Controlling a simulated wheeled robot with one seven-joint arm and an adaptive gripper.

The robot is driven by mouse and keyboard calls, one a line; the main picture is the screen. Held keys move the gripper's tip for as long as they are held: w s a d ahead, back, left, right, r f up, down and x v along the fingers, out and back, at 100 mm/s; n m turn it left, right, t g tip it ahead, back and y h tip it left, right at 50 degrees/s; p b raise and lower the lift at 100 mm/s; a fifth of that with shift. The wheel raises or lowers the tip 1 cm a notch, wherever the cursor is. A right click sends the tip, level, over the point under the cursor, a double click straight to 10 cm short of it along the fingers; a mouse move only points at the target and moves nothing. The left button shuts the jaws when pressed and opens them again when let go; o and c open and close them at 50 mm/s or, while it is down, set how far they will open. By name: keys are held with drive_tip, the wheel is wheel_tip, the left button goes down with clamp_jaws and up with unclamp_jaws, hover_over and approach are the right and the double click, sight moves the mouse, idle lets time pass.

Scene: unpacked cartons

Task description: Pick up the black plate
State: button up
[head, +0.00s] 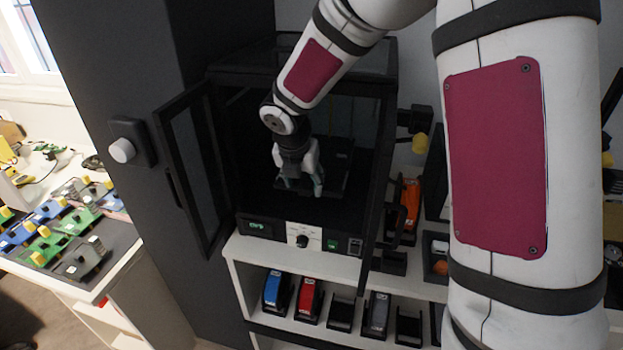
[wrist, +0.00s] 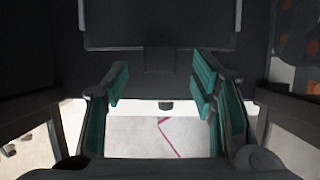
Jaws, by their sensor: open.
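The black plate (head: 340,172) is a flat dark panel inside an open black box-shaped machine (head: 268,218). In the wrist view the plate (wrist: 158,22) fills the top middle, with a small dark tab (wrist: 160,60) at its near edge. My gripper (head: 300,187) is inside the machine, pointing down, and hides part of the plate. In the wrist view my gripper's (wrist: 160,68) teal-padded fingers are spread to either side of the tab, with nothing held. I cannot tell whether a finger touches the plate.
The machine's glazed door (head: 190,165) stands open at the left, and its side frame is close on the right. A control panel with a knob (head: 302,241) runs along its front. Below, a white shelf (head: 290,262) holds blue, red and dark devices. An orange device (head: 410,203) stands right.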

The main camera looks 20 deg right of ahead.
drive_tip(key=shift+x, duration=1.1)
clamp_jaws()
drive_tip(key=shift+r, duration=0.1)
drive_tip(key=shift+a+r, duration=0.1)
drive_tip(key=shift+r, duration=0.2)
drive_tip(key=s+a+b, duration=0.2)
drive_tip(key=s+a, duration=0.8)
drive_tip(key=s, duration=0.5)
